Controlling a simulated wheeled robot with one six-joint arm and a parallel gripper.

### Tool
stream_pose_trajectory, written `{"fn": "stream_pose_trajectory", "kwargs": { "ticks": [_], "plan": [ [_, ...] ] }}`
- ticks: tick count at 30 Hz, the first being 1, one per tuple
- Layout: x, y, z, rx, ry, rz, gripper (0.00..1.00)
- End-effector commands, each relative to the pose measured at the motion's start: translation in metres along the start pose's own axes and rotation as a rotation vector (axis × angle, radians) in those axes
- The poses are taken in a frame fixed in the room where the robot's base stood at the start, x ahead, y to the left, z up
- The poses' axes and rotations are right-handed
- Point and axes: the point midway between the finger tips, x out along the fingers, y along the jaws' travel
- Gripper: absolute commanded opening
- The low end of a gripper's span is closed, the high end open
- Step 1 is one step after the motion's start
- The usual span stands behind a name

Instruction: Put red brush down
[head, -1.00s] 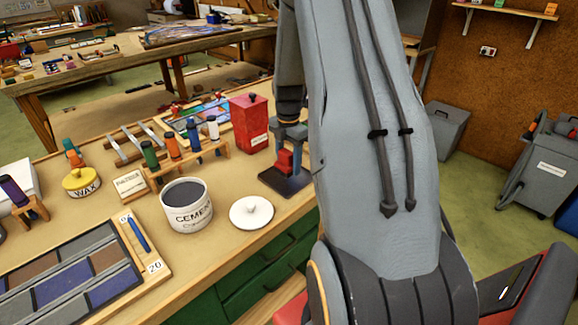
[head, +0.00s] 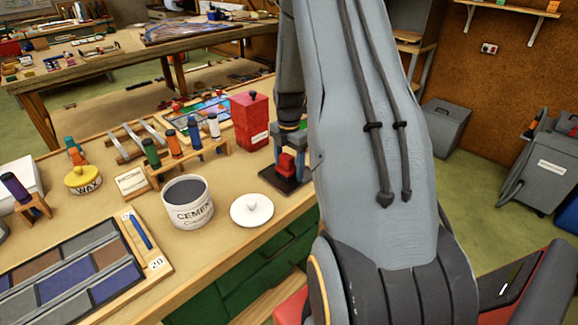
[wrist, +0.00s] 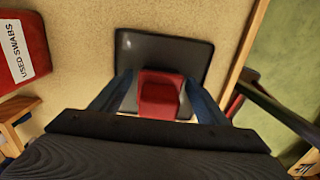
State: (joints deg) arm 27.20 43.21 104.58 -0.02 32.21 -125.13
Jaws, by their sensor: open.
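The red brush (head: 286,164) stands on a dark square pad (head: 270,176) at the bench's front right edge. In the wrist view the red brush (wrist: 159,93) shows as a red block over the dark pad (wrist: 190,48). My gripper (head: 288,148) is directly above and around it. In the wrist view the two blue fingers of my gripper (wrist: 158,98) are apart, one on each side of the brush. I cannot tell whether either finger touches it. The brush's lower end is hidden from the wrist camera.
A red "used swabs" box (head: 250,120) stands close left of my gripper. A cement pot (head: 187,203), its white lid (head: 252,209) and a wooden rack (head: 195,162) of coloured tubes lie further left. The bench edge is just right of the pad.

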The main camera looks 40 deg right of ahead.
Motion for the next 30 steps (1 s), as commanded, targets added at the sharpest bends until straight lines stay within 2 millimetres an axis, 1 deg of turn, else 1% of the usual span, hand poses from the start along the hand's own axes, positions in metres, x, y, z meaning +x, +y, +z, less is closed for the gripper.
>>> {"fn": "stream_pose_trajectory", "kwargs": {
  "ticks": [5,8,18,22,27,29,30],
  "plan": [
    [-0.009,0.001,0.001,0.0,-0.001,0.002,0.68],
    [-0.021,0.001,0.001,0.0,-0.002,0.003,0.68],
    [-0.084,0.001,0.001,0.0,-0.002,0.003,0.68],
    [-0.104,0.001,0.001,0.0,-0.002,0.003,0.68],
    [-0.119,0.001,0.0,0.001,-0.001,0.001,0.68],
    [-0.122,0.0,-0.003,0.013,-0.001,0.001,0.68],
    [-0.123,0.0,-0.008,0.033,-0.001,0.002,0.68]
  ]
}}
